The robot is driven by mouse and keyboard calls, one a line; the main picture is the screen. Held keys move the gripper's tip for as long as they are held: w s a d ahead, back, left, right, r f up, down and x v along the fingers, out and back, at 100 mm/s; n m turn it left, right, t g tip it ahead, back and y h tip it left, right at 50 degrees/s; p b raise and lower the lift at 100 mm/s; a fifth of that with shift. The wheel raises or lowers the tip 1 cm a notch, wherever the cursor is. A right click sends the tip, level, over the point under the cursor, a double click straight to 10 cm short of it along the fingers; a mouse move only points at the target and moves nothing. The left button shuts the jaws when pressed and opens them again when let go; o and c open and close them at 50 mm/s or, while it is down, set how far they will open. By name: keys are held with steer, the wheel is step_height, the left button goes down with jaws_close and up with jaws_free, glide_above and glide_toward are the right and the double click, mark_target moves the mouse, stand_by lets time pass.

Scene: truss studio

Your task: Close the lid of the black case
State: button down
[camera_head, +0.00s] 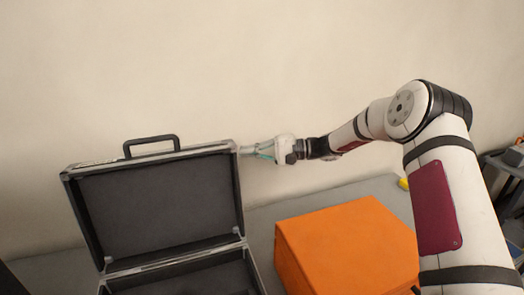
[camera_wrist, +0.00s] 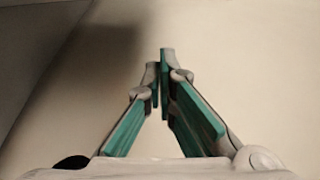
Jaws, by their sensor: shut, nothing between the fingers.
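The black case stands open at the left in the head view, with its lid (camera_head: 160,208) raised steeply, its dark inside facing me and the handle on the lid's top edge. The case's base (camera_head: 190,278) is cut off by the bottom of the picture. My gripper (camera_head: 245,151) is shut and empty, at the upper right corner of the lid, its tips pointing left. I cannot tell whether the tips touch the lid or are behind its edge. In the wrist view my gripper (camera_wrist: 160,75) shows its green-padded fingers together, with nothing between them.
An orange box (camera_head: 345,245) stands right of the case, below my arm. A pale wall (camera_head: 250,60) rises close behind. A grey surface (camera_head: 262,222) shows between case and box. A small yellow thing (camera_head: 403,184) lies behind my arm, and a dark stand (camera_head: 505,165) is at the far right.

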steer(key=s+a+p, duration=0.1)
steer(key=s, duration=0.1)
steer(key=s+a+p, duration=0.1)
steer(key=shift+s+a+r+p, duration=0.25)
steer(key=shift+s+a+p, duration=0.05)
steer(key=shift+p, duration=0.05)
stand_by(0.3)
